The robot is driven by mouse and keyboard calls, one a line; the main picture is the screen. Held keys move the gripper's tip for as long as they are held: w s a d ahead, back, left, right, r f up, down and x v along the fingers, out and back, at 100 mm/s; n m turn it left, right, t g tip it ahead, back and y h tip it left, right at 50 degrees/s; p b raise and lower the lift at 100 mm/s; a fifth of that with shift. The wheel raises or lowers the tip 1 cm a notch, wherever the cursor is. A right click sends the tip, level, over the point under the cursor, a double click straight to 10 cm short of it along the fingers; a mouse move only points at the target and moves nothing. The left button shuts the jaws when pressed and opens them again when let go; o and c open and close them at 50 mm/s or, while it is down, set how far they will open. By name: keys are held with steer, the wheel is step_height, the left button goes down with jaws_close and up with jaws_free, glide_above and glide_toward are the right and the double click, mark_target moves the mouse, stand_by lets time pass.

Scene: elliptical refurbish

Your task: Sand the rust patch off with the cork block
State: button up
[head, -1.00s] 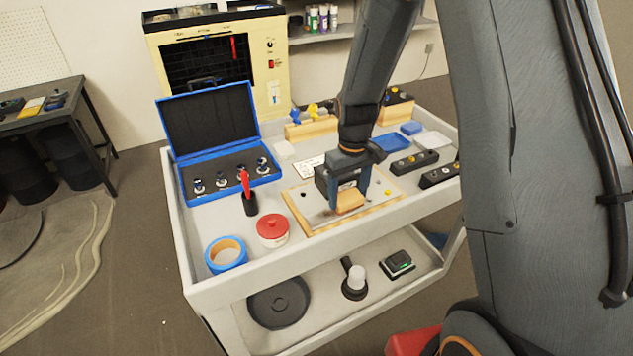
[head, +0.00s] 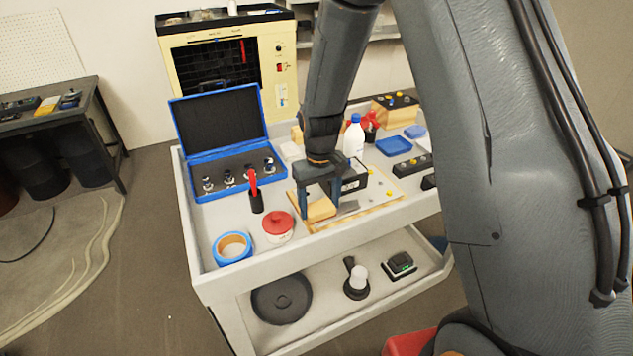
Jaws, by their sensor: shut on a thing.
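My gripper (head: 319,202) points down and is shut on the tan cork block (head: 321,210). The block is low at the left part of a pale panel with a wooden edge (head: 372,211) on the cart top. I cannot tell for sure whether the block touches the panel. A small grey patch (head: 347,207) shows on the panel just right of the block. I cannot make out the rust patch; the block and gripper may hide it.
A red-lidded pot (head: 278,226), a blue tape roll (head: 232,247) and a red-handled tool (head: 254,192) stand left of the panel. An open blue case (head: 198,164) is behind them. A white bottle (head: 353,138) stands behind the gripper. The cart's front edge is close.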

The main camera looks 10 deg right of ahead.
steer(key=shift+s+a+r, duration=0.1)
steer(key=shift+a+r, duration=0.1)
steer(key=shift+r, duration=0.05)
step_height(320, 180, up, 3)
steer(key=shift+f+p, duration=0.15)
steer(key=shift+p, duration=0.7)
steer(key=shift+r+p, duration=1.75)
steer(key=shift+r, duration=0.75)
